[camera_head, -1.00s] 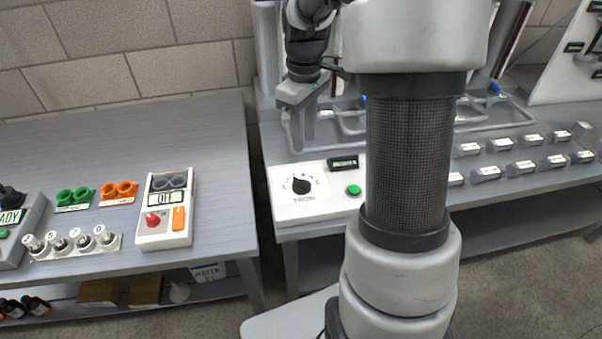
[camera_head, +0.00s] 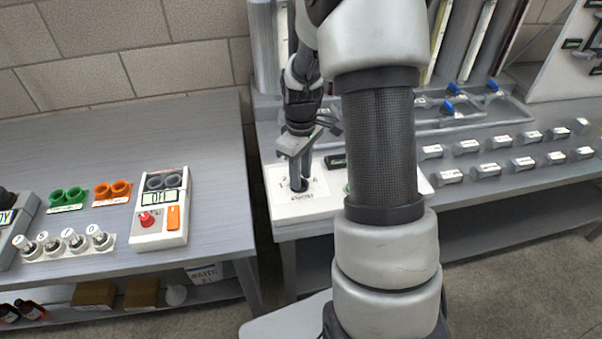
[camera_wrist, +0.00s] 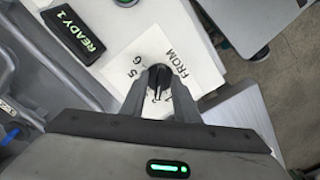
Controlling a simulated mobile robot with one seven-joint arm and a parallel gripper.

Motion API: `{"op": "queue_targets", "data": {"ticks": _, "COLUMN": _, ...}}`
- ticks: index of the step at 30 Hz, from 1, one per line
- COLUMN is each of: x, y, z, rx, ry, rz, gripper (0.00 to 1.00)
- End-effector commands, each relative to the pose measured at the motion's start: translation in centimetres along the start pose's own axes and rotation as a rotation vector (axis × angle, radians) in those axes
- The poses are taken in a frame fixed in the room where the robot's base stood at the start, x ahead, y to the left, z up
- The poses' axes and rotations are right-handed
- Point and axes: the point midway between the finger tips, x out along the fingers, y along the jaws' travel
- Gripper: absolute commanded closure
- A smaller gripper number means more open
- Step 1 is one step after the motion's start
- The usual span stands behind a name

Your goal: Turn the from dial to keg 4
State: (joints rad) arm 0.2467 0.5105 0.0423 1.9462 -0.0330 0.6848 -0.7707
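The from dial is a black knob on a white plate. In the wrist view the knob (camera_wrist: 159,74) stands between my two fingertips, with the word FROM and the digits 5 and 6 beside it. My gripper (camera_wrist: 160,86) is open, one finger on either side of the knob; I cannot tell whether they touch it. In the head view my gripper (camera_head: 299,182) points down over the dial plate (camera_head: 318,190) and hides the knob. Some digits show around the fingers. I cannot read which number the knob points to.
The dial's white box (camera_head: 290,213) has a dark display, reading READY 1 in the wrist view (camera_wrist: 78,31). My arm covers most of its green button. Rows of grey labelled blocks (camera_head: 485,172) and blue-handled pipes (camera_head: 450,107) lie to the right. A left bench holds another device (camera_head: 160,212).

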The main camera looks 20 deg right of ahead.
Motion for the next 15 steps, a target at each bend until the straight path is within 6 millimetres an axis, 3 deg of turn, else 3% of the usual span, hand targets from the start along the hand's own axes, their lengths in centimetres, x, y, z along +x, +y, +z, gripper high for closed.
{"op": "queue_targets", "data": {"ticks": 3, "x": -0.01, "y": -0.01, "z": 0.01, "rx": 0.000, "ry": 0.000, "rz": 0.000, "gripper": 0.75}}
{"op": "queue_targets", "data": {"ticks": 8, "x": -0.03, "y": -0.01, "z": 0.01, "rx": 0.000, "ry": 0.000, "rz": 0.000, "gripper": 1.00}}
{"op": "queue_targets", "data": {"ticks": 15, "x": -0.04, "y": -0.02, "z": 0.00, "rx": 0.007, "ry": 0.000, "rz": -0.001, "gripper": 1.00}}
